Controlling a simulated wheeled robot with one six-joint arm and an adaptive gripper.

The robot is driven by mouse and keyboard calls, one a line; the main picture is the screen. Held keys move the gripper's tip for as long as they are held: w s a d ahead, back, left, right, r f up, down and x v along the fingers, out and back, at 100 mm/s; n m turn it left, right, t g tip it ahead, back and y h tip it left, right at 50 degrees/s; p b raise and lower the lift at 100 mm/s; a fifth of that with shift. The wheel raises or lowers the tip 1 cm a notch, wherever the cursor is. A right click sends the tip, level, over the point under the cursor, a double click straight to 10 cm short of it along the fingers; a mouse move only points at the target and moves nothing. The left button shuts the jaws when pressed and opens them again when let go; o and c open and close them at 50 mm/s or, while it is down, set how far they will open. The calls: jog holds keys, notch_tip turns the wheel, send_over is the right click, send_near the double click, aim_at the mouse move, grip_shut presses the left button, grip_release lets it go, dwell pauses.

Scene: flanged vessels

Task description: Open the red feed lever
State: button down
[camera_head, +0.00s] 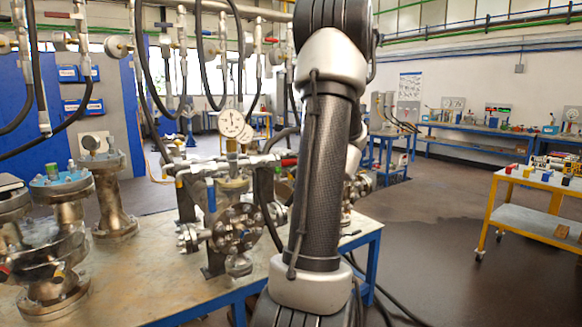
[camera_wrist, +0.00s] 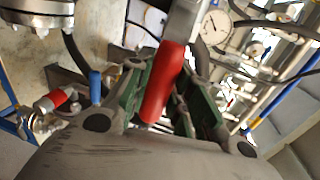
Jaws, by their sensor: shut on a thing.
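A red lever (camera_wrist: 164,80) stands between the green-padded fingers of my gripper (camera_wrist: 160,100) in the wrist view. In the head view, my arm covers my gripper and part of the pipework. A red handle (camera_head: 289,162) shows just left of my arm there; I cannot tell whether it is the same lever.
A pressure gauge (camera_wrist: 214,27) is close beside the lever. A blue handle (camera_wrist: 95,86) and another red handle (camera_wrist: 50,102) lie left of my fingers. Hoses hang above.

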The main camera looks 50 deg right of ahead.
jog(key=shift+r, duration=0.15)
dwell(0.3)
jog(key=c, duration=1.3)
grip_release()
jog(key=shift+o, duration=0.2)
jog(key=v, duration=1.2)
